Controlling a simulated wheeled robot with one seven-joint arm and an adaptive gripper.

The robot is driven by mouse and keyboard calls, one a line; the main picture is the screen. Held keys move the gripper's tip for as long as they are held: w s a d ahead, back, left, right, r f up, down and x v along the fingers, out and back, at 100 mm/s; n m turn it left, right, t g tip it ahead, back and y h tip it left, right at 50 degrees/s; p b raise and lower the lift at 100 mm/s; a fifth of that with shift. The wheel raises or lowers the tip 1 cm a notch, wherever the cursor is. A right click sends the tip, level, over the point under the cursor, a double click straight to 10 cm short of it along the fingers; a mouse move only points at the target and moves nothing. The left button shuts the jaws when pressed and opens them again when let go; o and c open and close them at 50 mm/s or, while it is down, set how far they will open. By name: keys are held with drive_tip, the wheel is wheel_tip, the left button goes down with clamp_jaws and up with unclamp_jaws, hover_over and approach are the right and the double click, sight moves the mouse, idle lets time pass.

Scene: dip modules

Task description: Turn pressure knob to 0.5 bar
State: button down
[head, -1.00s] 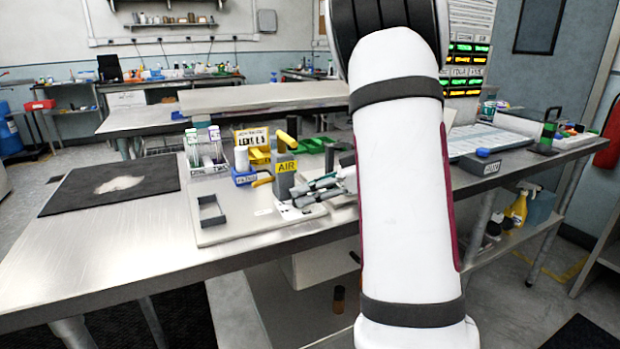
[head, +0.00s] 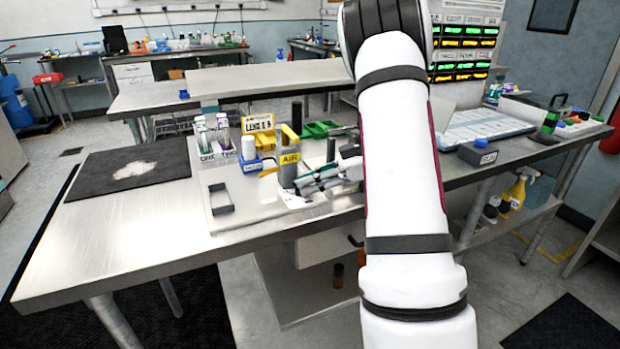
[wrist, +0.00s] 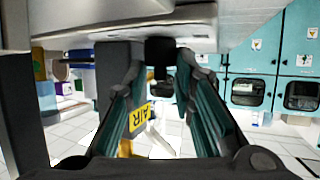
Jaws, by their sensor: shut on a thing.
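The grey air post (head: 287,170) with a yellow AIR label (head: 289,158) stands upright on the pale board at the bench's front. It also shows in the wrist view (wrist: 117,70), left of centre. My gripper (head: 300,184) is at the post's right side, low down. In the wrist view my gripper's two fingers (wrist: 160,78) flank a small black knob (wrist: 160,55), and the gripper is shut on it. The knob's scale and any pressure reading cannot be read. In the head view the fingers hide the knob.
Left of the post are a blue holder (head: 250,164), a rack of tubes (head: 213,142) and a grey open frame (head: 220,198). Green bins (head: 321,129) stand behind. A black mat (head: 125,169) lies at left; the steel bench in front is bare.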

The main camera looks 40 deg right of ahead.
drive_tip(key=shift+d, duration=0.15)
drive_tip(key=c, duration=1.3)
unclamp_jaws()
drive_tip(key=shift+c, duration=0.2)
drive_tip(key=m+t+h+b, duration=0.1)
drive_tip(key=b, duration=0.2)
drive_tip(key=shift+a+f, duration=0.15)
drive_tip(key=shift+a, duration=0.05)
drive_tip(key=m+h+b, duration=0.1)
drive_tip(key=b, duration=0.4)
drive_tip(key=shift+w+t+b, duration=0.1)
drive_tip(key=shift+t+b, duration=0.3)
drive_tip(key=b, duration=0.2)
drive_tip(key=m+h+b, duration=0.1)
drive_tip(key=b, duration=0.1)
drive_tip(key=shift+s+a+t, duration=0.15)
drive_tip(key=shift+s+t, duration=0.1)
drive_tip(key=shift+t, duration=0.05)
drive_tip(key=shift+a+b, duration=0.1)
drive_tip(key=shift+b, duration=0.5)
